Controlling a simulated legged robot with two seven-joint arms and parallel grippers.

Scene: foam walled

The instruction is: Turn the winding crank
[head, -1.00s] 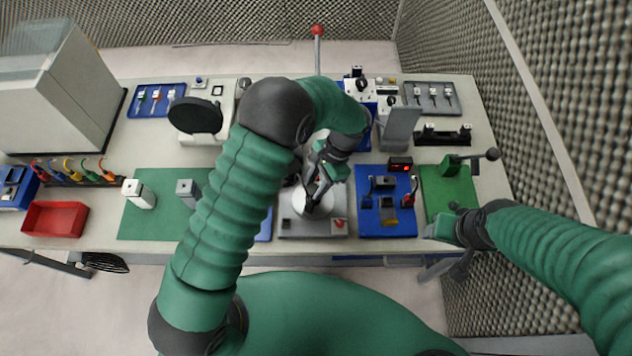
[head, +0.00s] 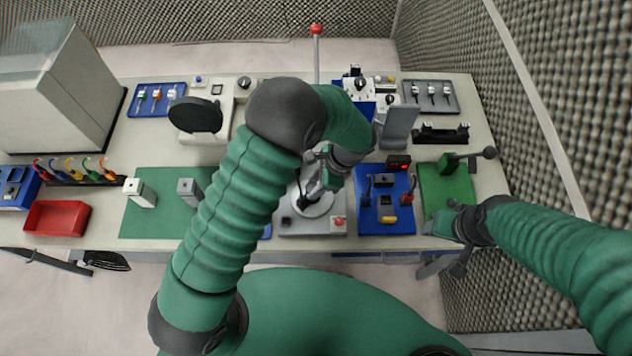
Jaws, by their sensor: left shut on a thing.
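A grey box (head: 318,228) with a pale round disc (head: 318,207) on top stands at the bench's front middle. My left gripper (head: 304,200) reaches down over the disc. It is shut on a small dark handle at the disc's left side, apparently the winding crank's handle. The fingers and my arm hide most of it. My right gripper (head: 441,226) hangs over the front edge of the green mat at the right, small and turned away, so its jaws do not show clearly.
A red button (head: 338,222) sits on the box's right front. A blue panel (head: 371,225) with small parts lies to its right. A green mat (head: 140,222) with two pale blocks lies left. A red-topped lever (head: 316,30) stands behind. A foam wall closes the right side.

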